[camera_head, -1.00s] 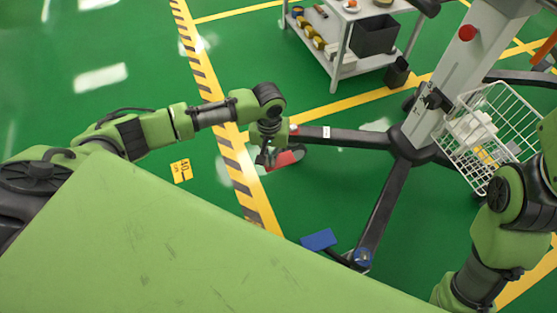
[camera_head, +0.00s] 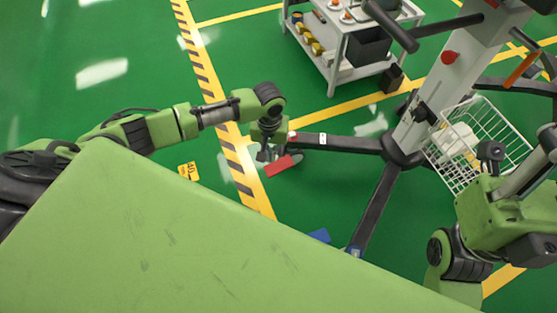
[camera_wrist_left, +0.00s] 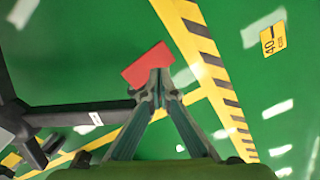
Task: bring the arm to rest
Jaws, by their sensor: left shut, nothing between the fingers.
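My left arm (camera_head: 160,128) reaches in from the left in the head view, with its gripper (camera_head: 268,154) pointing down over the floor. In the left wrist view the two fingers of the left gripper (camera_wrist_left: 160,88) meet at their tips, with nothing between them. A red flat piece (camera_head: 278,167) shows just beyond the fingertips, and also in the left wrist view (camera_wrist_left: 147,67); I cannot tell its height. My right arm (camera_head: 490,220) is folded at the right edge of the head view. Its gripper does not show.
A wheeled stand (camera_head: 400,150) with dark legs and a white wire basket (camera_head: 478,135) stands right of my left gripper. A grey cart (camera_head: 340,55) with small items is behind. Green floor with yellow-black tape (camera_head: 205,75) is open at the left.

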